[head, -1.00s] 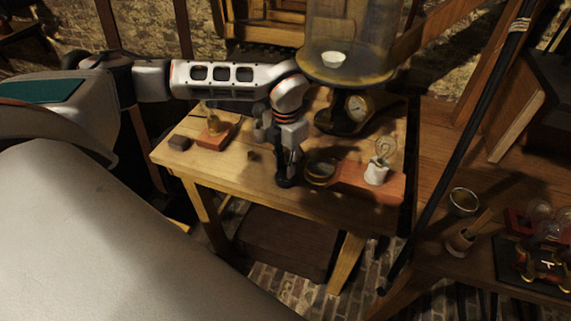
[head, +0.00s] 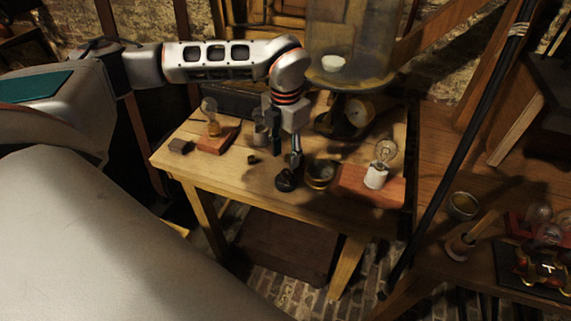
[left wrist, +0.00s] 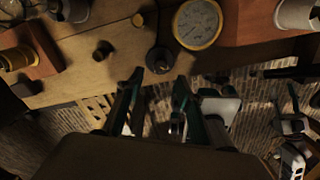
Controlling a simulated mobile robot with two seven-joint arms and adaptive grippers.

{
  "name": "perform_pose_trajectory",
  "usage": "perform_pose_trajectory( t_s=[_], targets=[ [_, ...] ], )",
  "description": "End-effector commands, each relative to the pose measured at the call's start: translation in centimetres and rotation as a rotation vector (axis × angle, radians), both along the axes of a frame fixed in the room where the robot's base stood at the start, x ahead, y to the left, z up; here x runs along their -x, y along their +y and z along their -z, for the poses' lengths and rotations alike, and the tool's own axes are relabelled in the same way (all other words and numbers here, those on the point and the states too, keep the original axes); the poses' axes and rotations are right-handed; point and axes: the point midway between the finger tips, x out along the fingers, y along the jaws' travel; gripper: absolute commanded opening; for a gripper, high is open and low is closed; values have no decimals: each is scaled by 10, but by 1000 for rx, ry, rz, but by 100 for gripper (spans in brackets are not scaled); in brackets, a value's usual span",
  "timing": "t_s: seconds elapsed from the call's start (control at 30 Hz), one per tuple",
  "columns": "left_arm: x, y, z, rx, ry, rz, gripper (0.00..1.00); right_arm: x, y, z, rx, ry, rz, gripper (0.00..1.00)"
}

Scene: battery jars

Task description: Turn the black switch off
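The black switch (head: 286,181) is a small round black base near the front edge of the wooden table. In the left wrist view, the switch (left wrist: 160,60) lies just beyond the fingertips. Its lever position is too small and dark to tell. My left gripper (head: 286,154) points down above the switch, apparently apart from it. In the left wrist view, my left gripper (left wrist: 158,78) has its two dark fingers spread with nothing between them.
A brass dial (head: 320,173) sits right of the switch, then a red block (head: 350,185) with a bulb in a white holder (head: 376,176). Another bulb stands on a wooden block (head: 217,140) at left. A glass-jar apparatus (head: 345,80) stands behind.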

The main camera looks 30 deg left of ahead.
Motion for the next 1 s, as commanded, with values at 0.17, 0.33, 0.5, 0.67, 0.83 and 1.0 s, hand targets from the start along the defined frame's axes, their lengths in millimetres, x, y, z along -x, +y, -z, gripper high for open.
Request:
perform_pose_trajectory(
  t_s=[0.17, 0.33, 0.5, 0.67, 0.83, 1.0],
  targets=[
    [-1, 1, -34, -1, -2, -2, 37, 0, 0, 0, -1, -1, 0, 40],
    [0, 1, -52, -1, -1, -2, 37, 0, 0, 0, -1, -1, 0, 40],
    [0, 0, -58, 0, 1, -1, 37, 0, 0, 0, -1, -1, 0, 40],
    [0, 0, -58, 0, 1, -1, 37, 0, 0, 0, -1, -1, 0, 40],
    [0, 0, -58, 0, 1, -1, 37, 0, 1, 0, -1, -1, 0, 40],
    [0, -1, -57, 3, 1, 3, 37, 0, 1, -1, -3, -1, 0, 40]
  ],
)
